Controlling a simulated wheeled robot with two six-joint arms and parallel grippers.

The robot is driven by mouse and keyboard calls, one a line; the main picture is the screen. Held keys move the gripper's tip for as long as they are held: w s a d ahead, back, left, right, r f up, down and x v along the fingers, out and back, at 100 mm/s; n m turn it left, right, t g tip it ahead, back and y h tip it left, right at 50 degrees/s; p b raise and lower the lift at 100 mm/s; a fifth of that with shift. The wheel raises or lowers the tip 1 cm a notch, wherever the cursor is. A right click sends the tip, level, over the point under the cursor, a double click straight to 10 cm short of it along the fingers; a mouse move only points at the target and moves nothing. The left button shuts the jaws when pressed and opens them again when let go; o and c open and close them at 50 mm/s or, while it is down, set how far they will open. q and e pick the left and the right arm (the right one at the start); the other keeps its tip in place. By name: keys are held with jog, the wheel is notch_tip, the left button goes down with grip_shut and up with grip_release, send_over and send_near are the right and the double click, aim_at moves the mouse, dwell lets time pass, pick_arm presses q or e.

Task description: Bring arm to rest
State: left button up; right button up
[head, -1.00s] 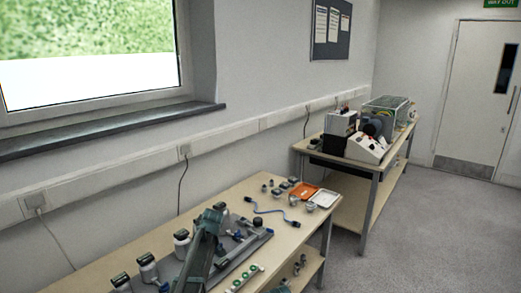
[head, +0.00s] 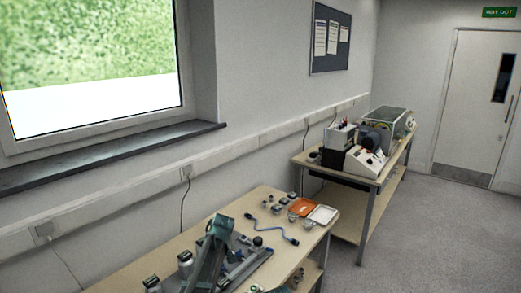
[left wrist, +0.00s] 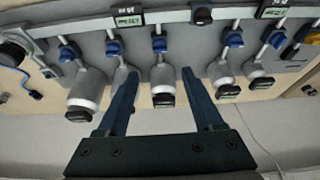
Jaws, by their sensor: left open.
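My left arm (head: 208,257) rises from the bottom edge of the head view over the near part of the wooden bench (head: 120,281). Its bulk hides part of the grey rig plate (head: 255,262) there. In the left wrist view my left gripper (left wrist: 156,74) has its two dark blue fingers spread wide, with nothing held. The fingers point toward a row of grey-white cylinders (left wrist: 163,84) with black caps and blue clamps. The fingertips overlap the row in the picture; I cannot tell whether they touch. My right gripper is not in view.
An orange tray (head: 302,208), a white tray (head: 322,215), a blue cable (head: 275,230) and small parts lie toward the bench's far end. A second bench (head: 345,174) with instruments (head: 366,160) stands beyond. The floor (head: 450,240) on the right is clear.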

pick_arm(q)
jog(key=b+x, duration=1.2)
jog(key=shift+w+f, duration=0.1)
jog(key=shift+f, duration=0.25)
jog(key=shift+a+r+m, duration=0.1)
jog(key=shift+m, duration=0.2)
jog(key=shift+r+m+t+h, duration=0.1)
jog(key=shift+m+t+h, duration=0.25)
jog(key=shift+m, duration=0.55)
jog(key=m+t+h, duration=0.1)
jog(key=m, duration=0.3)
jog(key=shift+a, duration=0.15)
jog(key=shift+m+h, duration=0.85)
jog(key=shift+m, duration=1.05)
